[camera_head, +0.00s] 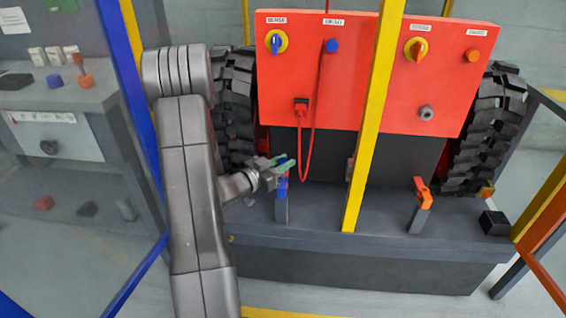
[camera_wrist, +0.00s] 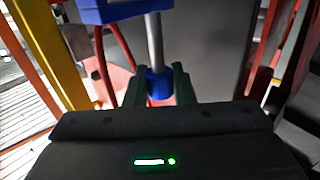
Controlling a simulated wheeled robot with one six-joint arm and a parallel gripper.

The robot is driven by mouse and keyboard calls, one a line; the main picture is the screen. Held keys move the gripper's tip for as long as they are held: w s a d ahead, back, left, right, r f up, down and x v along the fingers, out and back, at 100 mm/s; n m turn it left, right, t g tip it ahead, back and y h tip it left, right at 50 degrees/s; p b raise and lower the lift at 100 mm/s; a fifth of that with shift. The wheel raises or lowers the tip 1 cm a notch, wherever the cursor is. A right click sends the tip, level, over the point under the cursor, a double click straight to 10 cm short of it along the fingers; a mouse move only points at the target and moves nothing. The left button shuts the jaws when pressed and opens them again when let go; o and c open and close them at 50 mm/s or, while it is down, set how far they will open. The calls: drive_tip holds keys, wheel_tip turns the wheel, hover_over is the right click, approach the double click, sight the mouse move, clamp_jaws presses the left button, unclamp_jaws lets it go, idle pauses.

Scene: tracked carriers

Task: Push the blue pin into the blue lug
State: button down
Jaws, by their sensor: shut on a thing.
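The blue pin (camera_wrist: 155,40) has a grey shaft and a blue collar in the wrist view. My gripper (camera_wrist: 159,84) is shut on the blue collar, with one dark green finger on each side. The shaft runs away from the fingers to the blue lug (camera_wrist: 112,11) at the top edge of the wrist view. I cannot tell whether the tip is inside the lug or only against it. In the head view, my gripper (camera_head: 283,163) is at the top of the blue lug (camera_head: 282,185), which stands on a grey post. The pin is mostly hidden there.
An orange lug (camera_head: 421,190) stands on another post to the right. A yellow upright (camera_head: 374,115) stands between the two lugs. A red cable (camera_head: 314,115) hangs from the red panel (camera_head: 350,85) just behind my gripper. A black box (camera_head: 494,222) sits at the deck's right end.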

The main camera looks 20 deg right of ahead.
sight(282, 176)
drive_tip(key=shift+f, duration=0.35)
idle(0.6)
drive_tip(key=shift+f+b, duration=0.6)
drive_tip(key=shift+b, duration=0.05)
drive_tip(key=shift+f+b, duration=1.25)
drive_tip(key=shift+f, duration=0.35)
idle(1.1)
drive_tip(key=c, duration=1.1)
unclamp_jaws()
drive_tip(key=shift+c, duration=0.2)
drive_tip(key=shift+a, duration=0.15)
drive_tip(key=p+v, duration=0.3)
drive_tip(key=v, duration=1)
drive_tip(key=shift+a, duration=0.25)
drive_tip(key=shift+s, duration=0.1)
